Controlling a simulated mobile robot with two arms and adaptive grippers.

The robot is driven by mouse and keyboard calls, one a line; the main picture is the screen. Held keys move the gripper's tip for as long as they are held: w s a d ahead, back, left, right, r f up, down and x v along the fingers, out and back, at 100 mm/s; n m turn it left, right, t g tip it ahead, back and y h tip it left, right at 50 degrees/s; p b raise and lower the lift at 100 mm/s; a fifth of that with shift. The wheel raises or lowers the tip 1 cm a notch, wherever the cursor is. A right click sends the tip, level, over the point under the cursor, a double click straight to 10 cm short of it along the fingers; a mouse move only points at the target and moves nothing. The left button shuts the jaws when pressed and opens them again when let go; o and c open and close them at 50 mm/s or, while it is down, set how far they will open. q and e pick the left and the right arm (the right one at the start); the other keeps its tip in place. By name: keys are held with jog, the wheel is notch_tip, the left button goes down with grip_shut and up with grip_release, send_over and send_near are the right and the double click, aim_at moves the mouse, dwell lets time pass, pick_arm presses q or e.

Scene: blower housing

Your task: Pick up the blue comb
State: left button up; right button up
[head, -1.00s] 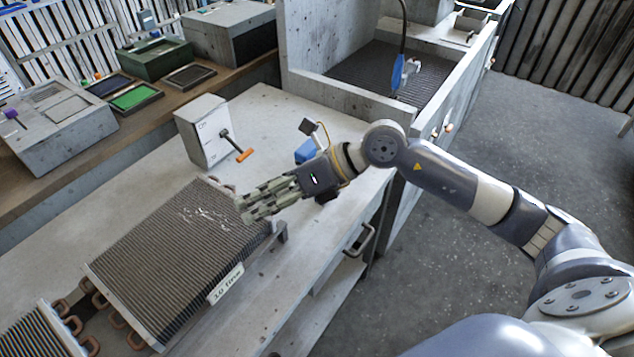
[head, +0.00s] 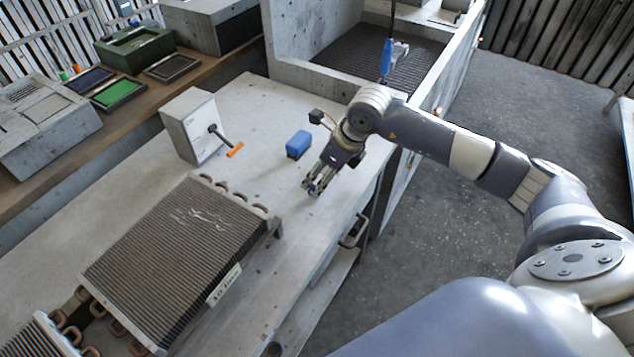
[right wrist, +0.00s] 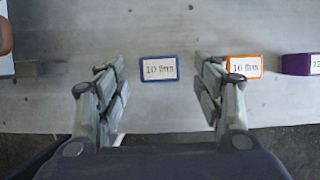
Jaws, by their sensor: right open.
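The blue comb (head: 299,145) is a small blue block on the grey workbench. In the right wrist view the blue comb (right wrist: 158,69) shows a white label reading "10 fins" and lies ahead of my jaws, centred between them. My right gripper (head: 313,188) is open and empty, pointing down just in front of the comb and to its right in the head view, apart from it. Its two spread fingers also show in the right wrist view (right wrist: 160,75). My left gripper is not in view.
In the right wrist view an orange block (right wrist: 244,67) marked "16 fins" and a purple block (right wrist: 301,64) lie right of the comb. A finned coil (head: 180,255) fills the bench's left. A white box (head: 190,128) has an orange-tipped handle. The bench's front edge is close.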

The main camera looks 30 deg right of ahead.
aim_at(319, 179)
jog(key=p+x, duration=0.1)
jog(key=x, duration=0.2)
jog(key=shift+f, duration=0.3)
jog(key=shift+w+a+f, duration=0.1)
jog(key=shift+f, duration=0.25)
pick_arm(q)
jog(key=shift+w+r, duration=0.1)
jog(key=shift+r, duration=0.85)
pick_arm(e)
jog(key=shift+c, duration=0.6)
jog(key=c, duration=1)
jog(key=shift+r, duration=0.15)
jog(key=shift+c, duration=0.2)
